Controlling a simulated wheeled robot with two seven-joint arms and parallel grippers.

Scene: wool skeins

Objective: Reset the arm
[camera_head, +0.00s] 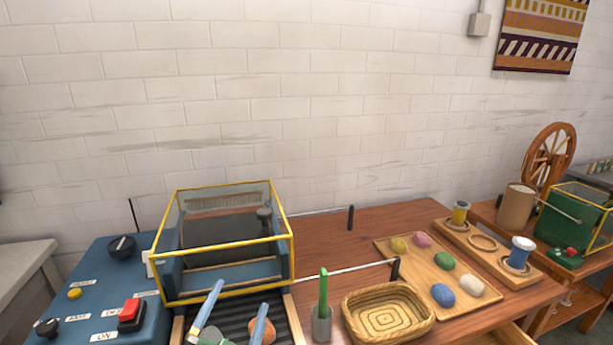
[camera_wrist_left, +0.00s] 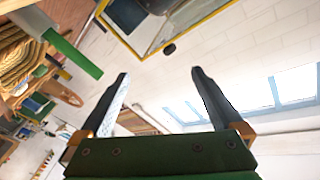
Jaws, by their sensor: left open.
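My left gripper (camera_head: 241,297) shows at the bottom of the head view with two light-blue fingers spread apart. It is in front of the blue machine's yellow-framed clear guard (camera_head: 292,262), over a dark ribbed bed (camera_head: 290,318). In the left wrist view my left gripper (camera_wrist_left: 159,73) is open, with nothing between its dark fingers. An orange skein (camera_head: 268,332) shows behind the right finger in the head view, partly covered by it. I cannot tell how far below the finger it is. My right gripper is in neither view.
A grey cup with a green stick (camera_head: 323,293) and a woven basket (camera_head: 431,325) stand right of the bed. A wooden tray (camera_head: 405,265) holds several coloured skeins. The blue control panel (camera_head: 95,275) has a red button (camera_head: 131,312). A spool rack (camera_head: 455,232) stands farther right.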

